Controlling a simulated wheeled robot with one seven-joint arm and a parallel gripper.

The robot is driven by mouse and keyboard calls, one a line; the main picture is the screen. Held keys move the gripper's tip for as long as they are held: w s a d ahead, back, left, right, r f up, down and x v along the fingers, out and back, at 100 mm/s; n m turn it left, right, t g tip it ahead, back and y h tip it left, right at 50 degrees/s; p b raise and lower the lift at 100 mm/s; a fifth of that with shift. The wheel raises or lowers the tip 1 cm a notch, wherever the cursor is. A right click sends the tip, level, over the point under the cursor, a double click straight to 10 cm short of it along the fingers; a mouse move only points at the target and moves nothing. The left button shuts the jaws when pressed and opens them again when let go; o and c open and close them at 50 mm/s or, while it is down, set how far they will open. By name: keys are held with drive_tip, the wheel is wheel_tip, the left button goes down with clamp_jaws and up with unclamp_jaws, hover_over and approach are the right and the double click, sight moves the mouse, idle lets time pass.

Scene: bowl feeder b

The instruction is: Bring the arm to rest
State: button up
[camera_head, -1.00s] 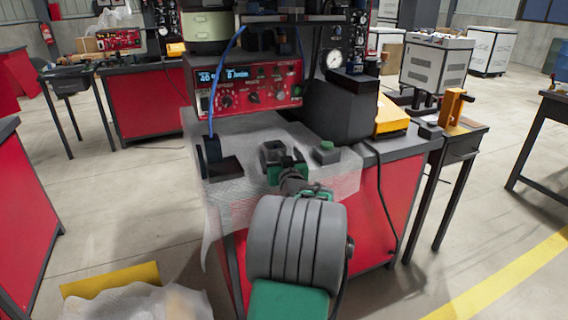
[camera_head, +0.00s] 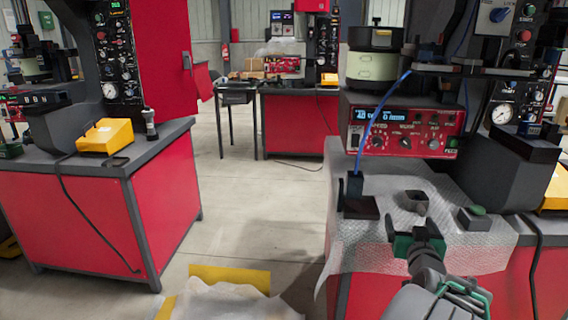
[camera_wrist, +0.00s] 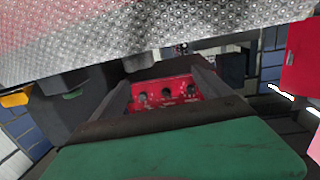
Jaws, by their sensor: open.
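My gripper (camera_head: 420,233) is over the near part of the bench top, above a mat with a clear bubble-wrap look (camera_head: 365,253). Its jaws are open, with nothing seen between them. In the wrist view the gripper's (camera_wrist: 165,80) dark fingers stand apart, with a red control panel behind the gap. A small dark part (camera_head: 415,199) sits on the mat just beyond the fingers; they look apart from it. My arm runs down to the lower right of the head view.
A dark base (camera_head: 360,207) with a blue tube stands left. The red panel (camera_head: 405,132) rises behind under a round feeder bowl (camera_head: 372,66).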

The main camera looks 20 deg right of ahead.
drive_tip(key=w+a+r+n+y+p, duration=0.35)
drive_tip(key=w+a+y+p, duration=0.35)
drive_tip(key=a, duration=0.6)
drive_tip(key=a+r+n+g+y+p, duration=0.1)
drive_tip(key=a+r+g+p, duration=0.15)
drive_tip(key=a, duration=0.55)
drive_tip(key=a+r+n+g+y+p, duration=0.1)
drive_tip(key=a+g+p, duration=0.15)
drive_tip(key=a, duration=0.45)
drive_tip(key=s+a+r+n+g+p, duration=0.1)
drive_tip(key=s+a+r+g+p, duration=0.1)
drive_tip(key=s+a+p, duration=0.3)
drive_tip(key=s+a+r+n+g+y+p, duration=0.1)
drive_tip(key=s+a+r+g+p, duration=0.2)
drive_tip(key=s+a, duration=0.4)
drive_tip(key=a+p, duration=0.1)
drive_tip(key=a, duration=0.2)
drive_tip(key=shift+s+a+p, duration=0.15)
drive_tip(key=shift+s+p, duration=0.05)
drive_tip(key=shift+p, duration=0.15)
drive_tip(key=shift+r, duration=0.1)
